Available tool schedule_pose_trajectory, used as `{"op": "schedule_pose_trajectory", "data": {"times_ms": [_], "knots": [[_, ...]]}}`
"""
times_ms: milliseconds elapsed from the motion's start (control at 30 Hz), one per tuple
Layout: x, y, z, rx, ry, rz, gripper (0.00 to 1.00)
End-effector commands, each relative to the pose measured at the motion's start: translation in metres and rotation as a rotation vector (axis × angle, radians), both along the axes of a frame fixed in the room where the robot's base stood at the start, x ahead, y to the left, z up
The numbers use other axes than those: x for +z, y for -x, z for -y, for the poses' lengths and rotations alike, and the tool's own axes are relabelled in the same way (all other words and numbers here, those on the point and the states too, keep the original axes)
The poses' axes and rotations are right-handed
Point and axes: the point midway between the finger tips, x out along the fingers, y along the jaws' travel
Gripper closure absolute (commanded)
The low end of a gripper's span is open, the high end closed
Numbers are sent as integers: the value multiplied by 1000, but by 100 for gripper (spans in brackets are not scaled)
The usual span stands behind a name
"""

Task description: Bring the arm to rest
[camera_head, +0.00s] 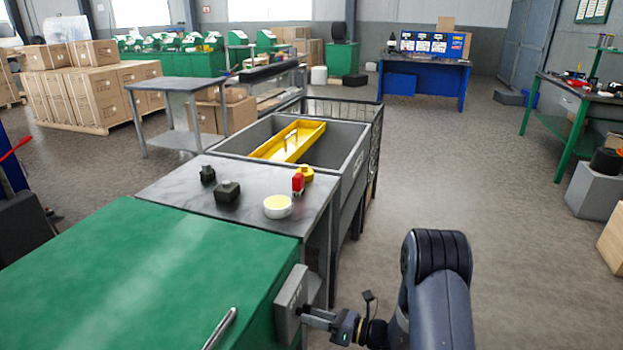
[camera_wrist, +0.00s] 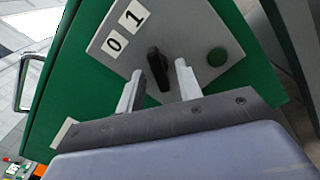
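My gripper (camera_head: 304,313) is at the grey switch panel (camera_head: 290,297) on the end of the green machine (camera_head: 160,270). In the wrist view the two fingers of the gripper (camera_wrist: 158,82) are spread. A black rotary knob (camera_wrist: 156,66) stands between their tips, with a gap showing on each side. I cannot tell which label the knob points to. My arm is bent low at the bottom right of the head view.
A grey table (camera_head: 240,188) with small dark blocks, a red piece and a white round dish (camera_head: 277,206) stands beyond the machine. Behind it is a grey bin (camera_head: 345,150) holding a yellow tray (camera_head: 290,141). Open floor (camera_head: 480,190) lies to the right.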

Motion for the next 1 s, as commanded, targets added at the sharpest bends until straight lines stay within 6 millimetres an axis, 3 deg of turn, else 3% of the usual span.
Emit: {"op": "schedule_pose_trajectory", "data": {"times_ms": [67, 633, 1000], "knots": [[0, -2, -7, 2, 0, 0, 66], [1, 0, 0, -1, 4, 9, 66], [0, 19, 56, -6, -1, -2, 66]]}}
